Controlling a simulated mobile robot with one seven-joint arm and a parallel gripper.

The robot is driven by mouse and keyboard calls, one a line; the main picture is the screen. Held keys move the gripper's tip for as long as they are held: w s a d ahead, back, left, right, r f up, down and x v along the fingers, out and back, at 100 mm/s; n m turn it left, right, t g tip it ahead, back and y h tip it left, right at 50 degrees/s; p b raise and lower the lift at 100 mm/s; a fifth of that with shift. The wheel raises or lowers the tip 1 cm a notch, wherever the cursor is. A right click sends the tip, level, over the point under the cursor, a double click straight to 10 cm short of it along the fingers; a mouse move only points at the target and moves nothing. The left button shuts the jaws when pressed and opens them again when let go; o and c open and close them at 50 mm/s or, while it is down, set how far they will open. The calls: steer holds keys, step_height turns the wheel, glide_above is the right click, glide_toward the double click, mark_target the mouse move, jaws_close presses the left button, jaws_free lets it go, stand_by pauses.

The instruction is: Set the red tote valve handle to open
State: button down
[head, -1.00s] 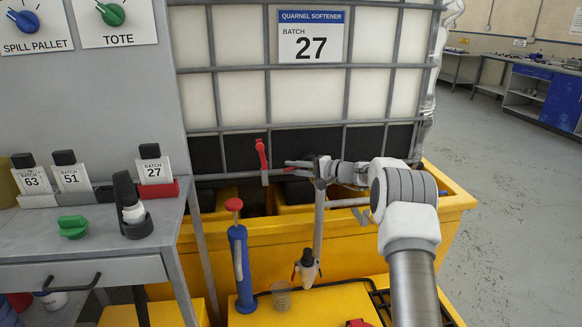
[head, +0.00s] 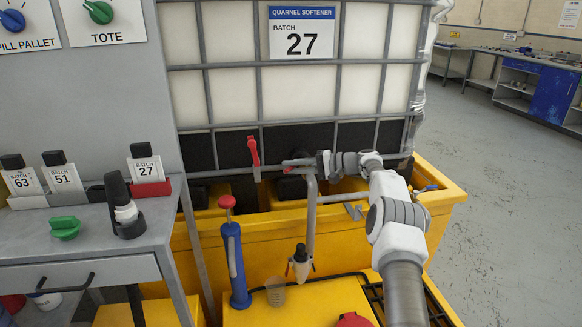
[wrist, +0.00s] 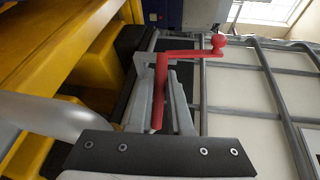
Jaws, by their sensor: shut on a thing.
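The red valve handle (head: 253,150) stands upright in front of the tote (head: 230,90), just left of my gripper (head: 290,163). In the wrist view the red handle (wrist: 190,54) is bent, with a round knob at its far end toward the tote's cage. A red length of it lies between my gripper's fingers (wrist: 159,85), and they are shut on it. The tote is white in a grey cage, with a Batch 27 label (head: 302,32). The valve body is mostly hidden behind the gripper and a grey pipe.
A yellow spill pallet (head: 440,210) surrounds the tote's base. A grey upright pipe (head: 311,215) stands close to my gripper. A blue pump with a red knob (head: 235,262) stands in front. A grey bench (head: 90,250) is at left. Open floor (head: 510,200) lies at right.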

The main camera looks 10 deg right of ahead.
steer(key=shift+d, duration=0.1)
stand_by(0.5)
steer(key=c, duration=0.8)
jaws_free()
steer(key=shift+c, duration=0.2)
steer(key=p+v, duration=0.2)
steer(key=v, duration=1)
steer(key=shift+r, duration=0.1)
